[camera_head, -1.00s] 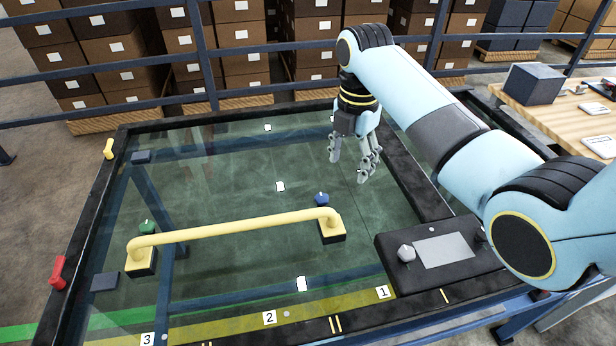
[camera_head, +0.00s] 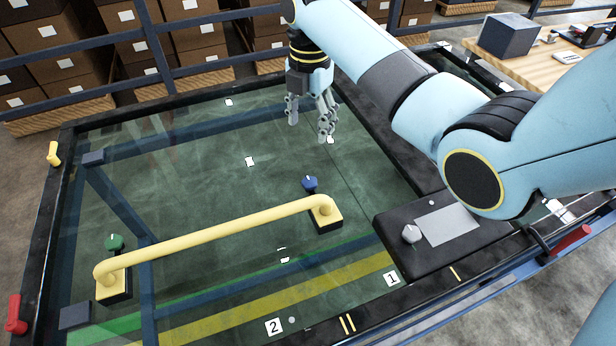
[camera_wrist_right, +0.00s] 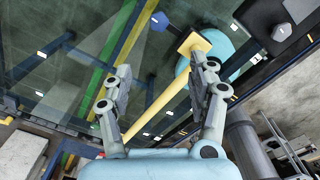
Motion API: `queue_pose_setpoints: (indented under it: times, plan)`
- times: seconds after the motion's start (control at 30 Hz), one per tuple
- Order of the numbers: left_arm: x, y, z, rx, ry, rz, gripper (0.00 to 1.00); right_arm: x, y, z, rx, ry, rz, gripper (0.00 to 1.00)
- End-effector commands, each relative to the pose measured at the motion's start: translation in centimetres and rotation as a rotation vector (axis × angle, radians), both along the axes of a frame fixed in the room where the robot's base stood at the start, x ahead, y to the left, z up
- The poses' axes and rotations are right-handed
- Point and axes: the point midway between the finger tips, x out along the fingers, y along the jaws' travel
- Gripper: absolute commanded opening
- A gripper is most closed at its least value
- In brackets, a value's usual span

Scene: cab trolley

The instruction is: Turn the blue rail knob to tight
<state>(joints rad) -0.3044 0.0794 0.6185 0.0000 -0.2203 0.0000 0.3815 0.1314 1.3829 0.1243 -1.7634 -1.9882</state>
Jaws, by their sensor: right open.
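The blue knob (camera_head: 309,184) stands beside the right end of the yellow rail (camera_head: 220,237), just behind its yellow-and-black foot. A white mark shows on its top. It also shows at the top of the right wrist view (camera_wrist_right: 160,18), beyond the fingertips. A similar green knob (camera_head: 115,243) stands by the rail's left foot. My right gripper (camera_head: 309,128) hangs fingers down over the glass panel, behind the blue knob in the head view and apart from it. Its fingers are spread and empty, as the right wrist view (camera_wrist_right: 161,65) shows. My left gripper is out of view.
A black box with a grey plate and a grey knob (camera_head: 411,234) sits at the panel's right front. A red handle (camera_head: 571,240) is at the right edge, with red and yellow clips on the left frame. Glass around the blue knob is clear.

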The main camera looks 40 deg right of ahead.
Motion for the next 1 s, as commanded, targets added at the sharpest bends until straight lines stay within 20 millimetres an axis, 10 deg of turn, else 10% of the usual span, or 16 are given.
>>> queue_pose_setpoints:
  times: [0.4, 1.0]
  plan:
    - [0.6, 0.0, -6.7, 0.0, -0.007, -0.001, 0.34, 0.0, 0.0, -6.8, 0.0, 0.002, 0.0, 0.59]
    - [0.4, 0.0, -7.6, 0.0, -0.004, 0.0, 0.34, -0.1, 0.1, -15.4, 0.001, 0.005, 0.0, 0.59]
